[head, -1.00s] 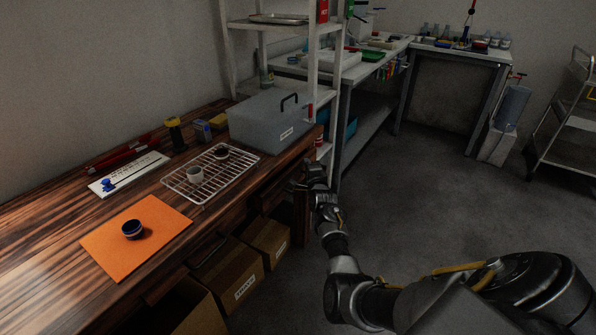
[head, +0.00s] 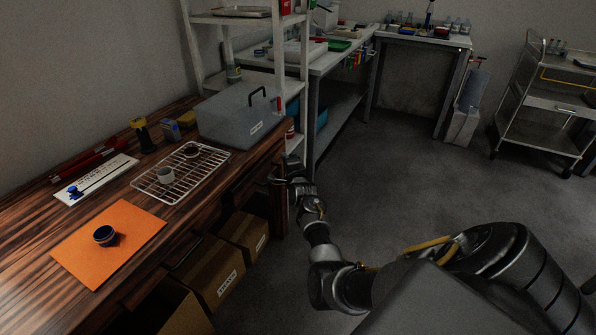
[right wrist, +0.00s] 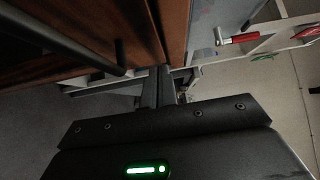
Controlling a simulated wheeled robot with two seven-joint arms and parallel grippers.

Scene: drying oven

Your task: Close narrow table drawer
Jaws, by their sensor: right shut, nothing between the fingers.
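The wooden table (head: 130,223) runs along the left of the head view, with drawer fronts under its front edge. The narrow drawer (head: 247,187) is near its far right end, dark and partly hidden; I cannot tell how far it is open. My right gripper (head: 275,181) is shut and empty beside that end. In the right wrist view the shut fingers (right wrist: 160,75) point at the lower edge of a brown wooden panel (right wrist: 175,30), close to it; contact is unclear. A dark bar handle (right wrist: 65,40) is left of them. My left gripper is not in view.
On the table are a grey lidded box (head: 240,125), a wire rack (head: 180,172) with small cups, and an orange mat (head: 125,225). Cardboard boxes (head: 215,270) stand under the table. A white shelf (head: 297,110) stands beyond it.

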